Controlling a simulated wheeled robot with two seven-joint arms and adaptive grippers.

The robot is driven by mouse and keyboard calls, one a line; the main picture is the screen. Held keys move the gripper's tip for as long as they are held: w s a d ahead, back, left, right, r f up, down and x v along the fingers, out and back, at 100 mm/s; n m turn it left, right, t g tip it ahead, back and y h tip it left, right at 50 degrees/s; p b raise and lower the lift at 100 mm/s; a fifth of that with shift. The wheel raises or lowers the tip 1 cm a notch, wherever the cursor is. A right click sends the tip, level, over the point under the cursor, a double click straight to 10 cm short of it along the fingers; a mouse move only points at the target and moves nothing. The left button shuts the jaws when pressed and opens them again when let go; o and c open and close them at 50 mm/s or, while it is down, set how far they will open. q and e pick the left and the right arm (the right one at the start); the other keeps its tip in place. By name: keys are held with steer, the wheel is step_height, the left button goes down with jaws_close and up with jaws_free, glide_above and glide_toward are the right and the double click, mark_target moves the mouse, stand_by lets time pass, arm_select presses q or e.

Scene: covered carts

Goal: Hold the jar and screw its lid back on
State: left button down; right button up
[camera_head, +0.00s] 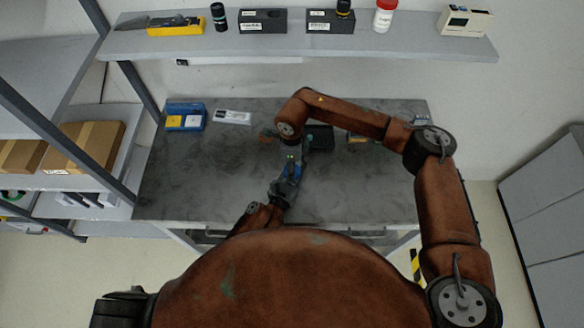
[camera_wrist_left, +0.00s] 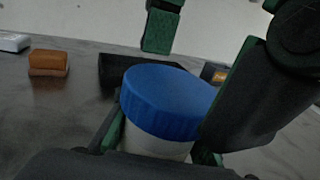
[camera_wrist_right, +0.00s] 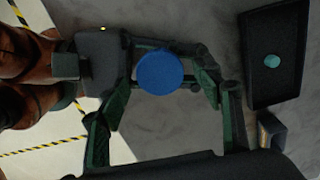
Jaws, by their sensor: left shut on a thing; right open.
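The jar (camera_wrist_left: 155,144) is white and stands roughly upright in my left gripper (camera_head: 288,178), which is shut on its body. The blue ribbed lid (camera_wrist_left: 168,100) sits on top of the jar; I cannot tell how tightly. From above, the lid shows as a blue disc in the right wrist view (camera_wrist_right: 160,72). My right gripper (camera_wrist_right: 163,90) is open, its fingers spread on either side of the lid, and I see no clear contact. In the head view the jar is mostly hidden by my grippers.
A dark tray (camera_wrist_right: 252,60) with a small teal piece lies beside the jar. An orange-brown block (camera_wrist_left: 48,64) stands on the grey bench (camera_head: 190,180). A blue box (camera_head: 186,108) and a white flat item (camera_head: 232,117) lie at the back left. A loaded shelf (camera_head: 300,45) hangs behind.

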steer(key=shift+r, duration=1.5)
steer(key=shift+c, duration=0.4)
steer(key=shift+r, duration=0.25)
steer(key=shift+c, duration=0.9)
step_height(320, 180, up, 4)
steer(key=shift+f+n, duration=0.25)
steer(key=shift+n, duration=0.15)
steer(key=shift+f, duration=0.1)
steer(key=shift+f, duration=3.95)
